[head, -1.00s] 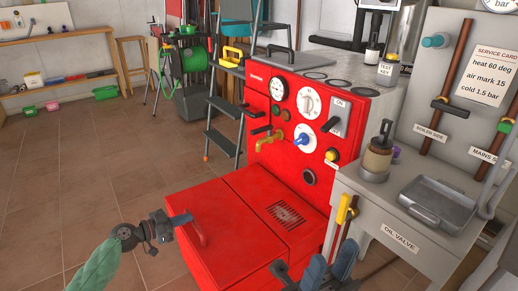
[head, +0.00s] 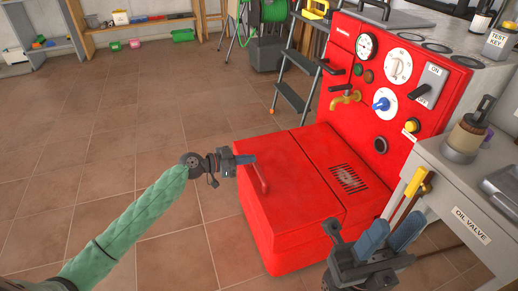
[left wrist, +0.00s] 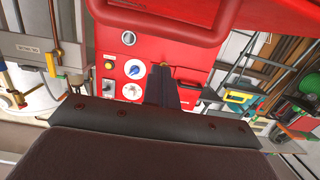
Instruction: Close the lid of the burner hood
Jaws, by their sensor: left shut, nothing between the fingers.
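The burner hood (head: 290,250) is the red box at the foot of the red boiler. Its lid (head: 295,178) lies flat on top in the head view, with no gap that I can make out. A red bar handle (head: 259,176) is near the lid's left edge. My left gripper (head: 243,159) is shut and empty, with its fingertips at the lid's left edge beside the handle; I cannot tell whether they touch. Its fingers also show in the left wrist view (left wrist: 162,86). My right gripper (head: 390,235) is open and empty in front of the hood's right side.
A grey side table (head: 462,200) with an oil valve label stands at the right. A step ladder (head: 292,98) and a green hose reel (head: 272,12) are behind. The tiled floor (head: 120,120) at the left is clear.

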